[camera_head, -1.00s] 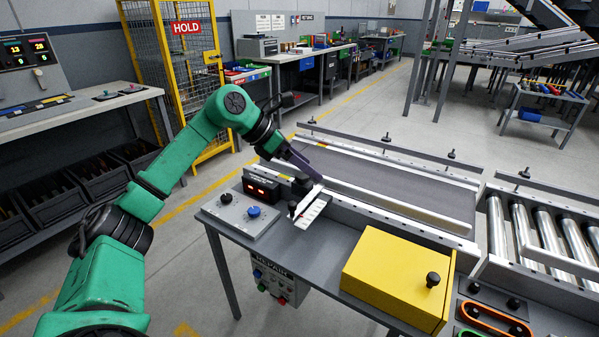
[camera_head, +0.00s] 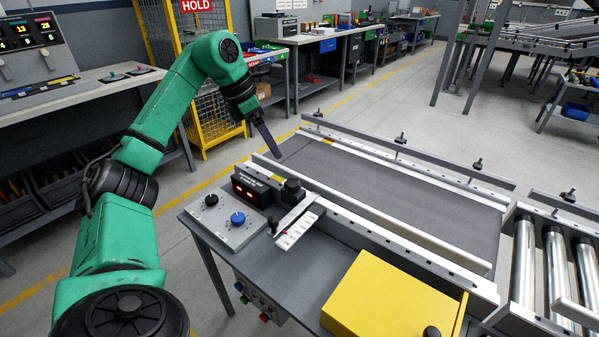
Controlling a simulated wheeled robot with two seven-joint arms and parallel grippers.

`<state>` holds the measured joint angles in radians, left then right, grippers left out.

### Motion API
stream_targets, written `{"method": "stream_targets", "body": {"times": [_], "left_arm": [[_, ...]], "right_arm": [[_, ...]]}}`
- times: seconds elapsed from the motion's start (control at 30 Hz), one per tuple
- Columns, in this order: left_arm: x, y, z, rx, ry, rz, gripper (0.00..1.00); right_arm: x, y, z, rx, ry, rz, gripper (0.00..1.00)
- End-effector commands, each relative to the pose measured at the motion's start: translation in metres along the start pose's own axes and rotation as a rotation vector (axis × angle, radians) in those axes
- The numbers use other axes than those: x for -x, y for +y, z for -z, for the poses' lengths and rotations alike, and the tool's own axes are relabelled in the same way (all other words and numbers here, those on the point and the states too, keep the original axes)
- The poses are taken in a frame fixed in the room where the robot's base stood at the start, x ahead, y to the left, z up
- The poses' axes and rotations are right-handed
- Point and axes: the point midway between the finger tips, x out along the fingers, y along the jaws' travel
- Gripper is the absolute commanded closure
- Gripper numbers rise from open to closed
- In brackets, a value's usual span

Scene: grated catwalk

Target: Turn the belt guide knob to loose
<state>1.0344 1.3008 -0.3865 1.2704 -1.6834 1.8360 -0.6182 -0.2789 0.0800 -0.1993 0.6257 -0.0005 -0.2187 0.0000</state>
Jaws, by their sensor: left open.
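A large black knob (camera_head: 292,191) stands beside the conveyor's near rail, next to a white scale plate (camera_head: 299,229) with a grey pointer bar across it. A smaller dark and red knob (camera_head: 273,226) is at the near end of that bar. I cannot tell from the marks, too small to read, which knob is the belt guide knob or how it is set. My left gripper (camera_head: 276,155) is open and empty, above the belt's left end, behind and apart from the large knob. Its dark fingers overlap in this view. My right gripper is not in view.
A red-digit display (camera_head: 252,188) and a panel (camera_head: 226,222) with black and blue knobs sit left of the large knob. A yellow box (camera_head: 385,298) stands at the front right. The belt (camera_head: 390,185) is empty. A far guide rail (camera_head: 435,160) carries several black knobs.

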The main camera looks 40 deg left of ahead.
Motion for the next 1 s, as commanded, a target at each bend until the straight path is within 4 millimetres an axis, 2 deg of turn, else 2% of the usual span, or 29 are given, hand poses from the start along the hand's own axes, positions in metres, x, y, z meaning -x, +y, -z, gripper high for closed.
{"method": "stream_targets", "body": {"times": [0.23, 0.4, 0.5, 0.63, 0.87, 0.97, 1.0], "left_arm": [[-0.064, -0.001, 0.002, -0.001, 0.003, 0.004, 0.16], [-0.107, -0.001, 0.001, -0.001, 0.002, 0.004, 0.16], [-0.124, -0.001, 0.000, -0.001, 0.001, 0.003, 0.16], [-0.135, 0.000, 0.000, 0.000, 0.000, 0.000, 0.16], [-0.136, 0.000, 0.000, 0.000, 0.000, 0.000, 0.16], [-0.136, 0.000, 0.000, 0.000, 0.000, 0.000, 0.51], [-0.136, 0.000, 0.000, 0.000, 0.000, 0.000, 0.66]], "right_arm": [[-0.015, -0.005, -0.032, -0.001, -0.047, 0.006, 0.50], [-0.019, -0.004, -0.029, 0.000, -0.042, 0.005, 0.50], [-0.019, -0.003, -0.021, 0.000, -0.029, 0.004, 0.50], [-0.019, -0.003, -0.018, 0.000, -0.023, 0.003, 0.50], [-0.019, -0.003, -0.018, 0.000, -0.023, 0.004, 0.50], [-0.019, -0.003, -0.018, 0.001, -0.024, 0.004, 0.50], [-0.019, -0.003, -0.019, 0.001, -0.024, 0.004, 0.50]]}}
